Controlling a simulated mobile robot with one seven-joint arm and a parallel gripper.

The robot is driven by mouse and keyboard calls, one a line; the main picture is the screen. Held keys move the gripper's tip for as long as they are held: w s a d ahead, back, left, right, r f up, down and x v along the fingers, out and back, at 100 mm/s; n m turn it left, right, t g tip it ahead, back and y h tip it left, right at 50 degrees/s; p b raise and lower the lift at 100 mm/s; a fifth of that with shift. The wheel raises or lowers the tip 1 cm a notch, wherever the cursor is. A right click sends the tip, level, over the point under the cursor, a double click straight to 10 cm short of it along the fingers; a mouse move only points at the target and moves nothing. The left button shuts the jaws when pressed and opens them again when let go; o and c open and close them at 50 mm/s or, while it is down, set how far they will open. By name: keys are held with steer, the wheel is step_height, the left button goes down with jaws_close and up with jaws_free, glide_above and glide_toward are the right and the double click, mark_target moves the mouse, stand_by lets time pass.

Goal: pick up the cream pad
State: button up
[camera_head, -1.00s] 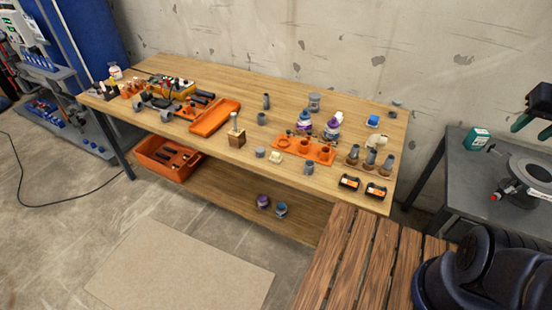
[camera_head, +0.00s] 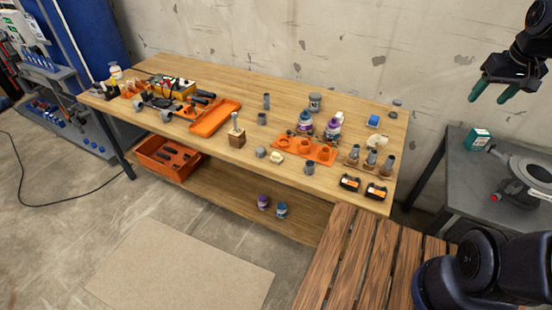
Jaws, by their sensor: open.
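A small cream pad (camera_head: 277,157) lies on the wooden workbench (camera_head: 225,168) near its front edge, just left of the orange holder (camera_head: 318,155). Another cream-coloured piece (camera_head: 377,142), its shape hard to make out, sits further right behind the grey fittings. My gripper (camera_head: 492,92) is at the upper right, high above the grey side table. Its two green fingers are spread apart with nothing between them. It is far to the right of the cream pad.
A grey fitting (camera_head: 261,152) stands close left of the pad, and a wooden block with an upright pin (camera_head: 237,135) further left. Purple-and-white bottles (camera_head: 333,127) stand behind the orange holder. A slatted wooden surface (camera_head: 345,260) lies in front.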

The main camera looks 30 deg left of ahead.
steer(key=w+a+f+n+g, duration=0.1)
steer(key=w+a+f+n, duration=0.1)
steer(key=w+a, duration=0.3)
steer(key=w+a+f+n, duration=0.1)
steer(key=w+a+n, duration=0.1)
steer(key=a, duration=0.6)
steer(key=n+g, duration=0.3)
steer(key=n, duration=0.7)
glide_above(276, 154)
step_height(276, 154, down, 28)
steer(key=shift+s+a+f+h, duration=0.15)
steer(key=shift+s+f+h, duration=0.05)
steer(key=shift+f+h, duration=0.15)
step_height(276, 154, down, 4)
steer(key=shift+f, duration=0.15)
steer(key=shift+w+f, duration=0.15)
steer(key=shift+f, duration=1.35)
steer(key=shift+w+f, duration=0.15)
steer(key=shift+f, duration=1.3)
steer(key=c, duration=1.1)
